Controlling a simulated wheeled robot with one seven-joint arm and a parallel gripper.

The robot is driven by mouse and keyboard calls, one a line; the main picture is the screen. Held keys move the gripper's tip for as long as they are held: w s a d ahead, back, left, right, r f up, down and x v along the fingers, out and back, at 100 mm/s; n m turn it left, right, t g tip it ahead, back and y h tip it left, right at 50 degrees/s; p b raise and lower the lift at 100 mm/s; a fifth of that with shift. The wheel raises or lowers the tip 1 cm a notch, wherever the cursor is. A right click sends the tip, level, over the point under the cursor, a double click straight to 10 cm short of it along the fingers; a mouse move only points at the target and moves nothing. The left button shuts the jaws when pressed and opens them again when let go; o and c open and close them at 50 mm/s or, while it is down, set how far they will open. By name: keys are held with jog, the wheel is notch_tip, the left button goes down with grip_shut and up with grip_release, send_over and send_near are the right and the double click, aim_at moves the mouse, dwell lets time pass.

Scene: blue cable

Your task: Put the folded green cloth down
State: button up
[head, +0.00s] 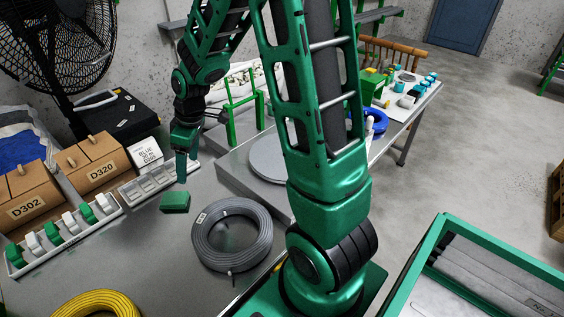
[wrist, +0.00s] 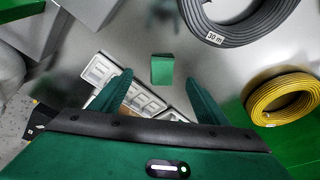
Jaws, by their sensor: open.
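The folded green cloth (head: 175,202) lies as a small flat block on the grey table, left of the grey cable coil. It also shows in the wrist view (wrist: 162,70), beyond my fingertips and between their lines. My gripper (head: 182,165) is above the table just behind the cloth in the head view. In the wrist view its two green fingers (wrist: 155,85) are spread apart with nothing held between them. The cloth appears apart from the fingers.
The grey cable coil (head: 232,234) and a yellow coil (head: 97,304) lie on the table. A white rack (head: 68,243) of green and white rolls and cardboard boxes D302 (head: 28,199) and D320 (head: 92,165) stand left. A round grey turntable (head: 268,160) is right.

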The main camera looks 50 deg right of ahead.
jog(key=s+d+r+m, duration=0.3)
jog(key=s+d+m, duration=0.1)
jog(key=s, duration=0.6)
jog(key=s+d+r+m+g+h, duration=0.1)
jog(key=s+d+r+m, duration=0.2)
jog(key=s, duration=0.7)
jog(key=s+d+r+m+g, duration=0.1)
jog(key=s+d+r+m, duration=0.3)
jog(key=s+m, duration=0.3)
jog(key=s, duration=0.3)
jog(key=shift+s+d+h, duration=0.3)
jog(key=shift+s+d, duration=0.05)
jog(key=shift+d, duration=0.05)
jog(key=shift+r, duration=0.1)
jog(key=shift+w+f, duration=0.25)
jog(key=shift+w, duration=0.35)
jog(key=shift+o, duration=0.5)
